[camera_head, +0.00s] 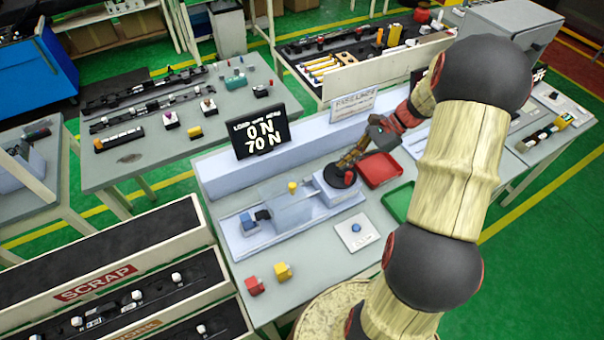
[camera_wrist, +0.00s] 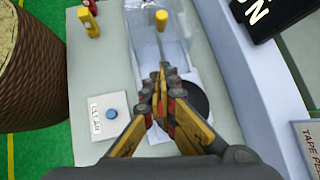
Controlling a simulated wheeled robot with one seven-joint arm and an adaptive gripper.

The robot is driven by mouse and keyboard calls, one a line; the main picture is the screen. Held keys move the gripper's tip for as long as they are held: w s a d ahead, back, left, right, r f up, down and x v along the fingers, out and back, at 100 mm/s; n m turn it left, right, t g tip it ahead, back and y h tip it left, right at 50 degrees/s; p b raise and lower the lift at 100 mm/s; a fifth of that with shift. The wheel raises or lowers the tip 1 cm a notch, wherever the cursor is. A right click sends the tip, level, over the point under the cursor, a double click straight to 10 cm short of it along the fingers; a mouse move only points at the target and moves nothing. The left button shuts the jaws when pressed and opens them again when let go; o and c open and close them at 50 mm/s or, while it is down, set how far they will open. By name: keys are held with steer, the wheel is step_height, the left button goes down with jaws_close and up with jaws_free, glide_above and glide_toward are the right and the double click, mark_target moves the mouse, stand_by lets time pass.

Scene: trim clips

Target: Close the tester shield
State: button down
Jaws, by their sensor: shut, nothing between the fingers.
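The tester (camera_head: 330,190) stands on the bench as a low pale rail unit with a round black disc (camera_head: 340,178) at its right end. The clear shield (camera_head: 283,210) sits over the rail left of the disc, with a yellow knob (camera_head: 292,187) on top. The knob (camera_wrist: 161,18) also shows in the wrist view, ahead of my fingertips, with the see-through shield (camera_wrist: 150,45) around it. My gripper (camera_head: 342,164) is shut and empty near the black disc, to the right of the knob and apart from it. The blue-and-dark clamp (camera_head: 255,218) is at the rail's left end.
A display (camera_head: 258,132) reading 0 N and 70 N stands behind the tester. A CLEAR button plate (camera_head: 356,230) is in front. A red tray (camera_head: 379,169) and green tray (camera_head: 398,202) lie right. Red (camera_head: 254,286) and yellow (camera_head: 283,271) blocks sit front left.

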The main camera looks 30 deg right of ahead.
mark_target(270, 208)
steer(key=shift+m, duration=0.5)
steer(key=a+f, duration=0.2)
steer(key=a, duration=0.1)
steer(key=w+a+f, duration=0.1)
steer(key=a+f, duration=0.1)
steer(key=a, duration=0.2)
steer(key=w+a+f+b, duration=0.1)
steer(key=a+f, duration=0.1)
steer(key=a, duration=0.1)
steer(key=shift+w+a+f, duration=0.2)
steer(key=shift+a, duration=0.05)
steer(key=shift+w+a, duration=0.15)
steer(key=shift+a, duration=0.25)
steer(key=a+p, duration=0.1)
steer(key=a, duration=1.2)
steer(key=shift+a, duration=0.35)
steer(key=shift+d, duration=0.1)
